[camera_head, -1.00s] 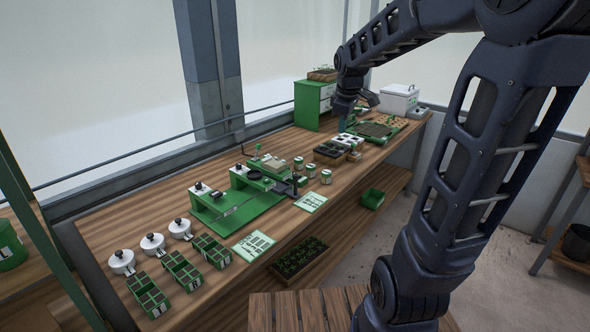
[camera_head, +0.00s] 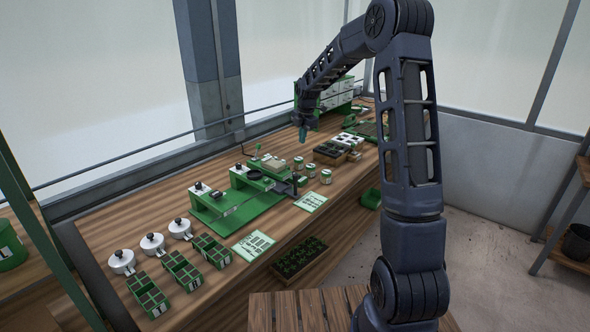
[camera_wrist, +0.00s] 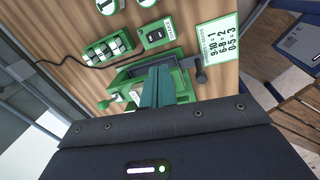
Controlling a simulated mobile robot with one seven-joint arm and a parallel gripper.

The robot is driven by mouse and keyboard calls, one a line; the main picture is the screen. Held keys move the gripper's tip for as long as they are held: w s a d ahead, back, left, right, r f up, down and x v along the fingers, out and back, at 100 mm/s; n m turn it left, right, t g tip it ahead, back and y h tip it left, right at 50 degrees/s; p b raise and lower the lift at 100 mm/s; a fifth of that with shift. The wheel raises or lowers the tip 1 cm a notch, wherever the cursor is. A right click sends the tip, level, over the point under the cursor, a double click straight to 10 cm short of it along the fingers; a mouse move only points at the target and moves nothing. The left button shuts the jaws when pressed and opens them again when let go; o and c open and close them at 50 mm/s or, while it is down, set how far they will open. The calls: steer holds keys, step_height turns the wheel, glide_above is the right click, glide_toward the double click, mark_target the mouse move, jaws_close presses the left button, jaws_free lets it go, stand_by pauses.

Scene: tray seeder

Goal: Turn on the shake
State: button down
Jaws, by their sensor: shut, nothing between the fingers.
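The green seeder station (camera_head: 237,213) stands on the wooden bench, left of my gripper (camera_head: 303,133) in the head view. My gripper (camera_wrist: 157,76) shows here as two dark green fingers, shut and empty. It hangs above the bench; contact with anything cannot be told.
Several white-lidded pots (camera_head: 152,243) and green cell trays (camera_head: 181,270) fill the bench's near left. A black cable (camera_wrist: 60,62) runs to a green block (camera_wrist: 106,49).

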steer(key=shift+n, duration=0.9)
steer(key=w+a+f, duration=0.1)
steer(key=f, duration=0.4)
steer(key=w+f, duration=0.1)
steer(key=f, duration=0.5)
steer(key=w+a+f, duration=0.1)
steer(key=w+f, duration=0.1)
steer(key=f, duration=0.4)
steer(key=shift+a, duration=0.35)
